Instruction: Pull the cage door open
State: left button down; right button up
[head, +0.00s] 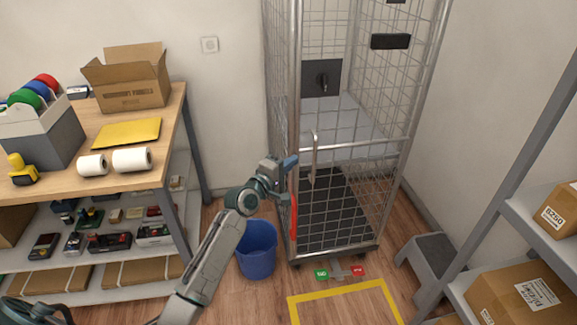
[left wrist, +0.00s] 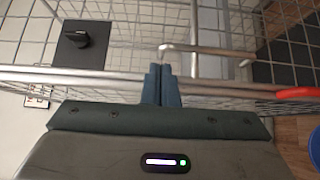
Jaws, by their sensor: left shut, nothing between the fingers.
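The wire-mesh cage (head: 296,90) stands against the wall, right of centre in the head view. Its lower front mesh door (head: 350,205) looks closed in the frame. A pale upright handle (head: 314,155) is on the door near its left side; in the left wrist view the handle (left wrist: 205,50) runs across just beyond the fingers. My left gripper (head: 290,162) is shut and empty at the cage's left front post. In the left wrist view its fingertips (left wrist: 162,72) are together, close to the handle's end; contact cannot be told. My right gripper does not show.
A blue bucket (head: 256,250) stands left of the cage, below my left arm. A workbench (head: 160,178) is at left, a grey step stool (head: 430,255) and a parcel shelf (head: 520,225) at right. A yellow-taped floor area (head: 340,290) lies in front.

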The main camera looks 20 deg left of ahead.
pick_arm(q)
jog(key=w+d+p, duration=0.2)
jog(key=w+d, duration=0.1)
jog(key=d, duration=0.2)
jog(key=shift+w, duration=0.35)
dwell(0.3)
dwell(1.3)
